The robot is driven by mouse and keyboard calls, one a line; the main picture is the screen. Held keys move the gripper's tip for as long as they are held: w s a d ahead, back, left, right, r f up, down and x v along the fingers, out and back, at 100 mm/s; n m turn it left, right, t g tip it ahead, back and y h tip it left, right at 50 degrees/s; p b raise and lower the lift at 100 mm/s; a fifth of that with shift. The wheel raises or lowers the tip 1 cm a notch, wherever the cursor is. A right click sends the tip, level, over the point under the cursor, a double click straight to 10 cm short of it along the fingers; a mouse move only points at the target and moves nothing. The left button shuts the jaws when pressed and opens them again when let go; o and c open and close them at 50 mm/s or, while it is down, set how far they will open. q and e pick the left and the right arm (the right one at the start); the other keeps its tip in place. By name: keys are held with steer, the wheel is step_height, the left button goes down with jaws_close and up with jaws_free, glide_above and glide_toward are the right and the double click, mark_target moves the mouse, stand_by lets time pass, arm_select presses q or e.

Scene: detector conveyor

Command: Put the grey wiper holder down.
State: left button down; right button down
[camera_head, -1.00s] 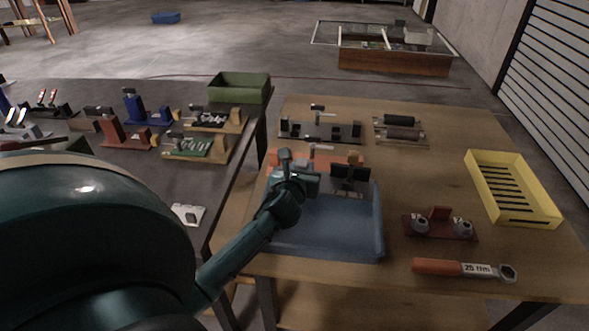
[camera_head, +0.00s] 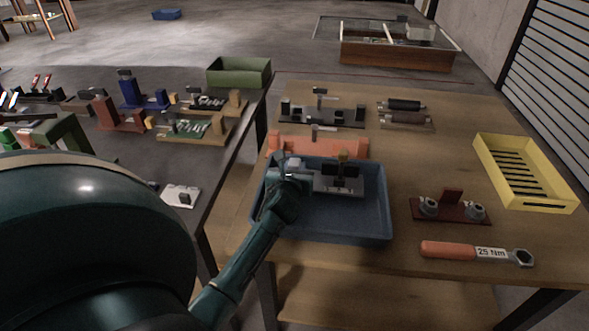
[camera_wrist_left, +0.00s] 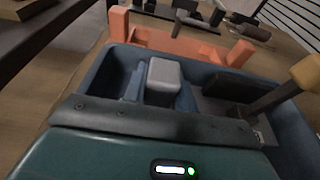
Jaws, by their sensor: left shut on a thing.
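The grey wiper holder (camera_head: 345,186) is a grey plate with upright black pads and a tan knob. It is at the far part of the blue tray (camera_head: 388,222), low inside the tray's outline; I cannot tell whether it touches the floor. My left gripper (camera_head: 300,182) is shut on its left end, with the fingers partly hidden. In the left wrist view, the holder's grey plate (camera_wrist_left: 215,105) shows at the right, with a black pad and the tan knob. A pale grey block (camera_wrist_left: 164,76) stands beside it. My right gripper is not in view.
An orange rack (camera_head: 345,146) stands just behind the tray. A dark red fixture (camera_head: 450,208), a torque wrench (camera_head: 450,250) and a yellow crate (camera_head: 525,192) are to the right. A dark fixture (camera_head: 345,116) stands farther back. Wood between tray and crate is partly free.

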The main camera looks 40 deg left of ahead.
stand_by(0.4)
arm_select(q)
steer(key=shift+f+b, duration=0.45)
steer(key=shift+f, duration=0.25)
steer(key=c, duration=1.3)
jaws_free()
steer(key=shift+c, duration=0.2)
steer(key=o, duration=0.3)
steer(key=shift+f, duration=0.15)
steer(key=shift+s+d, duration=0.15)
steer(key=shift+s, duration=0.1)
steer(key=v, duration=0.6)
steer(key=shift+s+d+r+p, duration=0.1)
steer(key=shift+s+r+p, duration=0.1)
steer(key=shift+p, duration=0.2)
steer(key=shift+s+d+r, duration=0.15)
steer(key=shift+s, duration=0.05)
